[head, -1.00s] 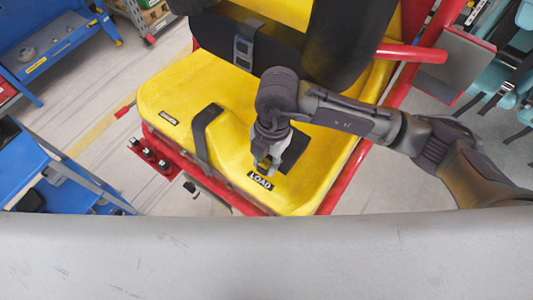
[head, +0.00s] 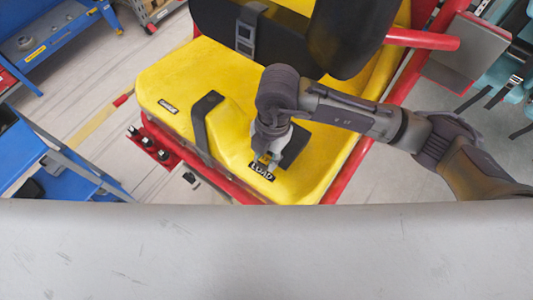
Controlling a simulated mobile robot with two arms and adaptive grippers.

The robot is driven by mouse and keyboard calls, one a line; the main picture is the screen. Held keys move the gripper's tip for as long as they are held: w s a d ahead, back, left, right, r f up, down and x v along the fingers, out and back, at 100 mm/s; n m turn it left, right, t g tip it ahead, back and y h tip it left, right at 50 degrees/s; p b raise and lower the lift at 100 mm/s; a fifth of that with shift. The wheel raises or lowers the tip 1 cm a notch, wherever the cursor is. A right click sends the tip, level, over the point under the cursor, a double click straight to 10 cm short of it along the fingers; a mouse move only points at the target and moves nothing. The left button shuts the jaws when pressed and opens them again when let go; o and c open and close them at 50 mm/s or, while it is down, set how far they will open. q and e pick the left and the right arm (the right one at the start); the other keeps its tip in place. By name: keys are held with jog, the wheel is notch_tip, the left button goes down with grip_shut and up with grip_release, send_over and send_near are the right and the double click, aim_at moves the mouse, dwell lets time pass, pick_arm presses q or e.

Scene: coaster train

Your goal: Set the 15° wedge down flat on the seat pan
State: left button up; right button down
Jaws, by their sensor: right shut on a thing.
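My left gripper is out of view.
A black strap (head: 205,125) crosses the pan left of the gripper. A black padded restraint (head: 345,40) and a buckle (head: 248,28) are behind. A red frame bar (head: 425,40) runs at the right. Blue carts (head: 60,45) stand at the left.

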jog(key=shift+a+f+b, duration=0.1)
jog(key=shift+f+b, duration=0.5)
jog(key=shift+f, duration=0.3)
jog(key=shift+s+f, duration=0.15)
jog(key=shift+f, duration=0.1)
dwell(0.8)
jog(key=c, duration=0.8)
grip_release()
jog(key=r, duration=0.5)
jog(key=w+r, duration=0.1)
jog(key=r, duration=0.1)
jog(key=shift+d+r, duration=0.2)
jog(key=shift+d, duration=0.15)
